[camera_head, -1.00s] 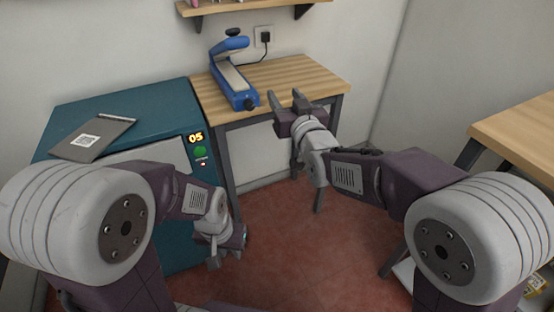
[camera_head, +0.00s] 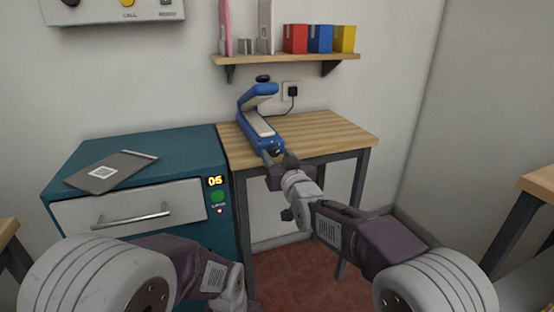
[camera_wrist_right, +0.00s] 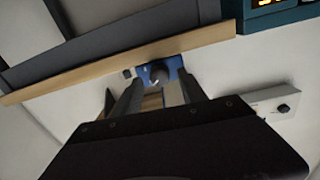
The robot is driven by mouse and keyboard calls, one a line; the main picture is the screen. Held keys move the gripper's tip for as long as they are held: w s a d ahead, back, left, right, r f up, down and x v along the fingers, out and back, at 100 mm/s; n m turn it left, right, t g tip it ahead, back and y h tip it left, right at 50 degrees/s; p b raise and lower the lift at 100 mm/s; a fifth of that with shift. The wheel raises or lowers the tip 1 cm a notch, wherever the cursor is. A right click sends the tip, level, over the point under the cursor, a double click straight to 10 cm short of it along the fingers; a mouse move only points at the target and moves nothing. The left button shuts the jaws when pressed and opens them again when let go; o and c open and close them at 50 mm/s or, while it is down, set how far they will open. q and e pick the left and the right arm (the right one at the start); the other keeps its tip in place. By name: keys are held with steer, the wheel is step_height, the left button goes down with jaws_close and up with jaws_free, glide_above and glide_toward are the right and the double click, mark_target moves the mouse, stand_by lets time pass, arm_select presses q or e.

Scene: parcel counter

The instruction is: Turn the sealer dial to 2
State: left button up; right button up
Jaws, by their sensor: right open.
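The blue sealer (camera_head: 257,124) stands on the wooden table, its arm raised at the back. Its dark round dial (camera_wrist_right: 158,73) is on the blue front face in the right wrist view, with a small pale mark at its lower edge; I cannot read its setting. In the head view the dial (camera_head: 275,151) is small, just above my fingertips. My right gripper (camera_head: 279,160) is open in front of the sealer. In the right wrist view its fingers (camera_wrist_right: 156,92) point at the dial, one to each side; contact is not clear. My left gripper is out of view below; only its arm shows.
The wooden table (camera_head: 325,133) has free room right of the sealer. A shelf (camera_head: 285,59) with boxes hangs above. A socket (camera_head: 292,90) holds a plug.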

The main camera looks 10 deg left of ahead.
steer(key=shift+w+a, duration=0.1)
steer(key=shift+w, duration=0.1)
jaws_close()
steer(key=shift+m, duration=0.3)
steer(key=m, duration=0.5)
steer(key=shift+b, duration=0.35)
steer(key=m, duration=0.5)
steer(key=shift+g+b, duration=0.3)
steer(key=shift+b, duration=0.05)
steer(key=shift+m, duration=0.4)
